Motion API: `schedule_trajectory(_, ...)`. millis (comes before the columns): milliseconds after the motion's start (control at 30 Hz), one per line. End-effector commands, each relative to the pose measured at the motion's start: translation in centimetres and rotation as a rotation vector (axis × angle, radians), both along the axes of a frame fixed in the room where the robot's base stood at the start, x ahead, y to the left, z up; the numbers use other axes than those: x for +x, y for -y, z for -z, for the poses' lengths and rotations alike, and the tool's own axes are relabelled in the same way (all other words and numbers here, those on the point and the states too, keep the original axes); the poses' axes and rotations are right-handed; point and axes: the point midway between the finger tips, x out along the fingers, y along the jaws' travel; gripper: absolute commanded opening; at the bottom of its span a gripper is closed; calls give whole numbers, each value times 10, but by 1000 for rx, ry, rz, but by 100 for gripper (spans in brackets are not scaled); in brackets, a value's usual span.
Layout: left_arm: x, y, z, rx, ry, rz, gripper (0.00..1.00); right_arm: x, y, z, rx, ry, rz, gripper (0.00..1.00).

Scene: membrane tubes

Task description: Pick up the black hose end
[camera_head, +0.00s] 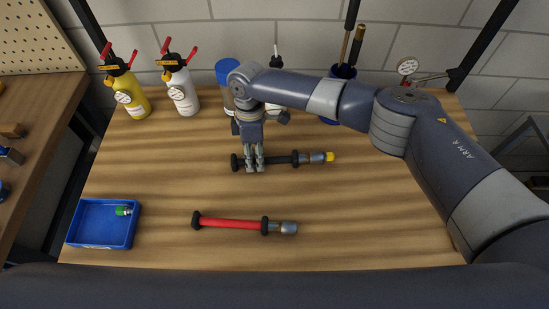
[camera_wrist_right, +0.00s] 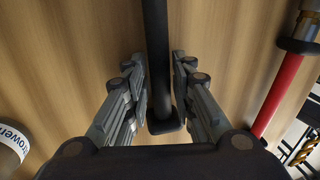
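A black hose (camera_head: 281,160) lies sideways near the middle of the wooden table. Its left end has a black collar (camera_head: 235,162); its right end has a metal fitting with a yellow cap (camera_head: 329,157). My right gripper (camera_head: 255,168) points down over the left part of this hose. In the right wrist view, the black hose (camera_wrist_right: 157,40) runs between the two fingers of the gripper (camera_wrist_right: 158,75). A collar (camera_wrist_right: 166,126) shows near the palm. My left gripper is not in view.
A red hose (camera_head: 232,224) with a metal fitting lies nearer me. A blue tray (camera_head: 104,243) holding a small green-capped part stands at the left. Yellow (camera_head: 132,98) and white (camera_head: 182,95) bottles stand at the back left. The table's front right is clear.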

Motion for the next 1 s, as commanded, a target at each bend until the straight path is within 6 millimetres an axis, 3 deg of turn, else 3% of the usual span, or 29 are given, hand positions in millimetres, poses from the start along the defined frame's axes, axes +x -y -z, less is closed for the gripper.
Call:
schedule_trajectory(33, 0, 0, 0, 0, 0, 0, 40, 0, 0, 0, 0, 0, 0, 6)
schedule_trajectory(67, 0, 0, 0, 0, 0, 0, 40, 0, 0, 0, 0, 0, 0, 0)
schedule_trajectory(467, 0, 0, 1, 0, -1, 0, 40, 1, 0, -6, 1, 2, -1, 0)
schedule_trajectory(1000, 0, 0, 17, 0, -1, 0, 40, 1, 0, -95, 2, 2, -2, 0)
